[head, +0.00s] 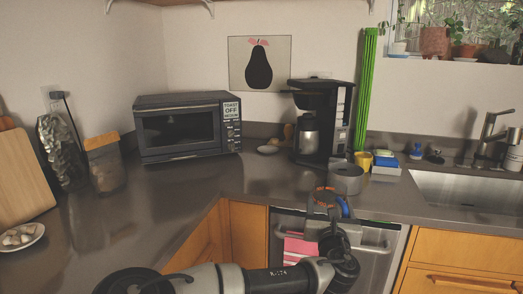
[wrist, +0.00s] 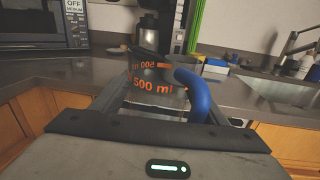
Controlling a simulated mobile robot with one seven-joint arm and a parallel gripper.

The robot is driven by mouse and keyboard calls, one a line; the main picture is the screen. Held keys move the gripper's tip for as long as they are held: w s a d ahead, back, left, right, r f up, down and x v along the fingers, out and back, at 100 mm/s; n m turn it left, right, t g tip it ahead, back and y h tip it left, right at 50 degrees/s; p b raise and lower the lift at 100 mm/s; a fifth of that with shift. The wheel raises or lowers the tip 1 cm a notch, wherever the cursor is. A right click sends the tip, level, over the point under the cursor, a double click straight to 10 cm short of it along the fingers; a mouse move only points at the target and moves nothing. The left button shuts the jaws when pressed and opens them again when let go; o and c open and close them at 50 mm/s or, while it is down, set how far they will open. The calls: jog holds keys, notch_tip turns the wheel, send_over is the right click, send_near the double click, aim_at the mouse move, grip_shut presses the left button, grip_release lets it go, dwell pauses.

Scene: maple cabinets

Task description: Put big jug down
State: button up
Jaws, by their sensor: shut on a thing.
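The big jug (head: 324,197) is clear, with orange markings and a blue handle. In the wrist view the jug (wrist: 150,88) shows "500 ml" in orange, with its blue handle on the right. My gripper (head: 328,216) is shut on the jug, with a finger on either side of it. In the head view the jug overlaps the counter's front edge above the dishwasher. It looks upright. The fingers and gripper body hide its lower part, and I cannot tell how far it is from the counter (head: 260,187).
A yellow cup (head: 363,160), a blue-and-white box (head: 386,168) and a coffee maker (head: 322,120) stand farther back. The sink (head: 463,192) is right. The counter between the microwave (head: 188,126) and pot is largely clear.

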jog(key=s+a+f+n+y, duration=0.1)
jog(key=a+n+y, duration=0.15)
jog(key=a, duration=0.25)
notch_tip(320, 180, up, 20)
jog(key=r+p, duration=0.1)
jog(key=p, duration=2)
jog(key=shift+m+y, duration=0.35)
jog(key=s+f, duration=0.2)
jog(key=f, duration=0.2)
jog(key=s+f, duration=0.2)
jog(key=f, duration=0.3)
jog(key=s+f, duration=0.3)
jog(key=f, duration=0.1)
jog(key=shift+d+f, duration=0.25)
jog(key=shift+f, duration=0.1)
